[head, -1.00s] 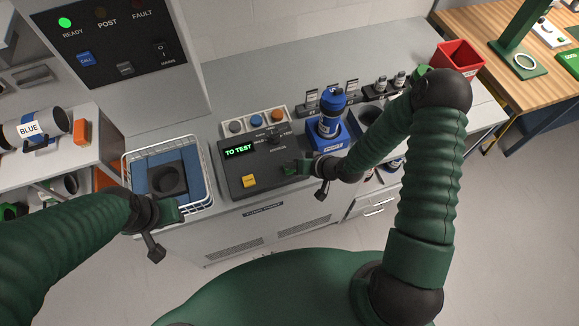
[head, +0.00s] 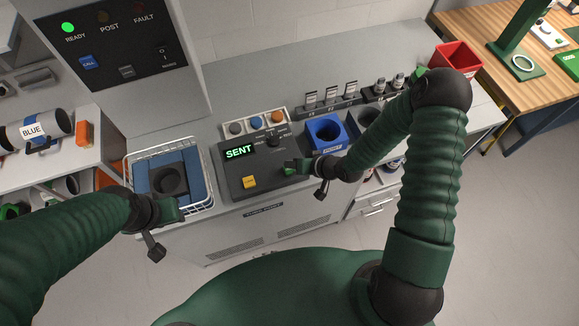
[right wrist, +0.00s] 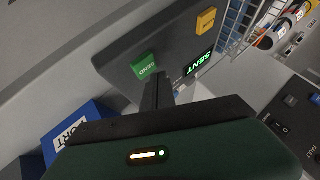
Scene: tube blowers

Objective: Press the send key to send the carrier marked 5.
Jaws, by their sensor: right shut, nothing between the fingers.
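The dark control panel (head: 231,179) stands mid-counter, and its display (head: 240,152) reads SENT in green. A yellow key (head: 249,182) is at its lower left. In the right wrist view the green SEND key (right wrist: 145,66) shows on the panel. My right gripper (head: 288,169) is shut and empty, its tips at the SEND key; I cannot tell whether they touch it. The blue port (head: 325,133) right of the panel is empty, with a dark round opening. No carrier marked 5 shows. My left gripper (head: 178,211) is by the wire basket; its jaws are unclear.
A wire basket (head: 209,187) with a blue lining and dark round socket stands left of the panel. A shelf at left holds a carrier labelled BLUE (head: 37,131). A red bin (head: 457,60) is at the back right. The READY lamp (head: 67,27) is green.

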